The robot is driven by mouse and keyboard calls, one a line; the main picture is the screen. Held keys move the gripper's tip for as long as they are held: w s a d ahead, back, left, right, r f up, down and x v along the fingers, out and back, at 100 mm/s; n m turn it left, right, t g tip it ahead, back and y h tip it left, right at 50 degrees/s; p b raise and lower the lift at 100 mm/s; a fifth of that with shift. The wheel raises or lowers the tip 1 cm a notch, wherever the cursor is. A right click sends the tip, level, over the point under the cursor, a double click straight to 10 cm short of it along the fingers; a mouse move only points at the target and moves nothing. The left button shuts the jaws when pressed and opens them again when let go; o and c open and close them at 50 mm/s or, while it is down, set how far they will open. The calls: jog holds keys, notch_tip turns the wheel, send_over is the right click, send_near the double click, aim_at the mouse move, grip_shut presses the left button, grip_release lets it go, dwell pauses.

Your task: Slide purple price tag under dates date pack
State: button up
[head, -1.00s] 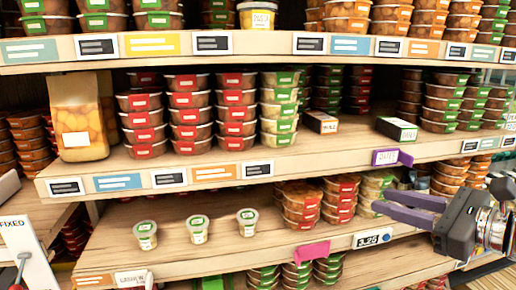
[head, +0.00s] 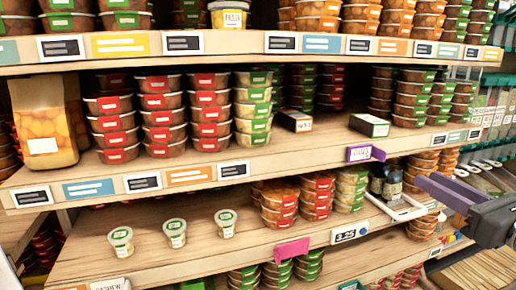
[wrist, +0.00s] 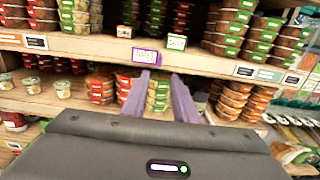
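The purple price tag (head: 360,153) is on the front edge of the middle shelf; it also shows in the wrist view (wrist: 146,57), just above and left of my fingertips. Two small boxes stand on that shelf behind it: a dark one with a green stripe (head: 369,125) and one with an orange mark (head: 296,121). Their print is too small to tell which is the date pack. My gripper (head: 424,180) is right of and below the tag. In the wrist view its purple fingers (wrist: 160,76) are apart with nothing between them.
Stacked tubs (head: 210,112) fill the middle shelf left of the boxes. A pink tag (head: 292,249) and a 3.25 tag (head: 350,233) are on the lower shelf edge. A white frame (head: 398,212) juts out near a dark jar.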

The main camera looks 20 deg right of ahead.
aim_at(385, 157)
jog(key=shift+w+a, duration=0.2)
jog(key=shift+w, duration=6.5)
jog(key=shift+c, duration=0.2)
grip_shut()
